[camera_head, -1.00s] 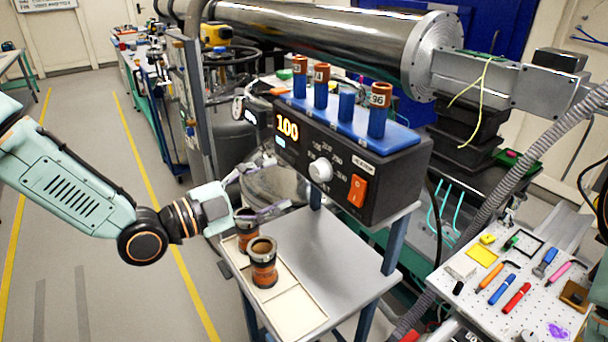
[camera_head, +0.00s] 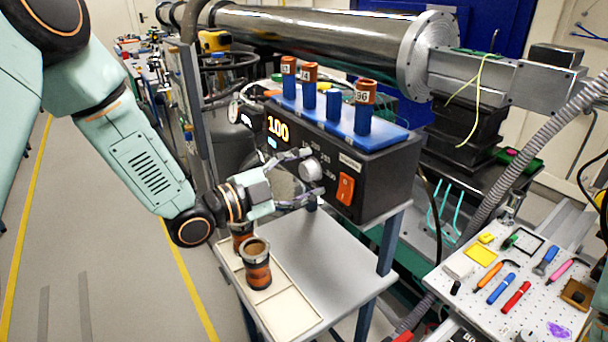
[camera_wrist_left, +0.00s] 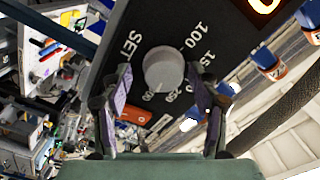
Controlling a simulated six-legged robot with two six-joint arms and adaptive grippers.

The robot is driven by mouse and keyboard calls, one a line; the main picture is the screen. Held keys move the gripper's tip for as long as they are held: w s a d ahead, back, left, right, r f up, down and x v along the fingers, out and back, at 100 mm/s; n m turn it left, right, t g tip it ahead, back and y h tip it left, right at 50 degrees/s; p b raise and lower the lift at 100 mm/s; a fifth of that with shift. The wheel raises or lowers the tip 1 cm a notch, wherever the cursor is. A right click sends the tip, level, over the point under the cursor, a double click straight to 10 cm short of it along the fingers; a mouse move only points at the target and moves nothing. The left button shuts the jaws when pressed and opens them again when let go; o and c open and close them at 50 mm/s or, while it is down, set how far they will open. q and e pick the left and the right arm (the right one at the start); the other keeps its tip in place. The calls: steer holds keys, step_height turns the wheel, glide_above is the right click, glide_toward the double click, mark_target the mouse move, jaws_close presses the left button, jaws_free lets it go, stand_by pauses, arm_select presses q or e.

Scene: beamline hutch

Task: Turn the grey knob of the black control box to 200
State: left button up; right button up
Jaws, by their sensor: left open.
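The black control box (camera_head: 385,185) stands on a raised shelf, its display (camera_head: 278,129) reading 100 in orange digits. Its grey knob (camera_head: 311,169) is on the front face, with a printed scale around it. My left gripper (camera_head: 304,176) is open at the knob, its fingers near the front face. In the left wrist view the knob (camera_wrist_left: 163,69) lies ahead, between and just beyond the two open fingertips (camera_wrist_left: 168,85). I cannot tell if a finger touches it. The word SET and numbers such as 100 show beside it. My right gripper is not in view.
An orange switch (camera_head: 345,188) is right of the knob. A blue rack (camera_head: 340,125) with several orange-capped vials tops the box. Two brown-orange jars, one in front (camera_head: 257,264), stand in a tray (camera_head: 290,312) below my gripper. A pegboard with tools (camera_head: 470,317) is at right.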

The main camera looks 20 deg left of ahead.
arm_select(q)
steer(key=shift+s+a, duration=0.1)
steer(key=shift+a, duration=0.45)
steer(key=shift+s+a, duration=0.2)
steer(key=shift+a, duration=0.3)
steer(key=shift+c, duration=1.3)
steer(key=shift+w+d, duration=0.2)
steer(key=shift+d, duration=0.6)
steer(key=c, duration=0.4)
steer(key=shift+a+f, duration=0.1)
steer(key=shift+a, duration=0.1)
steer(key=c, duration=0.5)
